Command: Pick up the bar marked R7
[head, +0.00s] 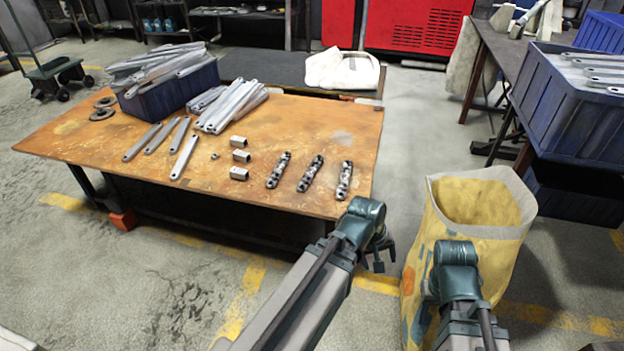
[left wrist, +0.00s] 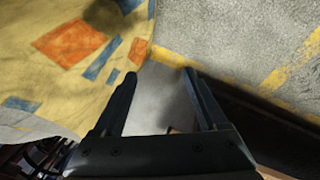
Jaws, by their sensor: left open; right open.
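Several grey flat bars (head: 183,157) lie loose on the brown worktable (head: 205,195), with a heap of bars (head: 232,106) behind them. Three dark speckled bars (head: 310,173) lie near its right end. No R7 mark is legible on any bar. My left gripper (head: 379,262) hangs off the table's right front corner, beside the yellow bag. In the left wrist view its two fingers (left wrist: 160,75) are apart with nothing between them. My right arm is in front of the bag at lower right, and its fingers are hard to make out in the head view.
The open yellow bag (head: 417,250) stands on the floor right of the table. A blue bin (head: 180,88) full of bars, two dark rings (head: 103,108) and three short tubes (head: 239,156) are on the table. Another blue crate (head: 570,105) is at right.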

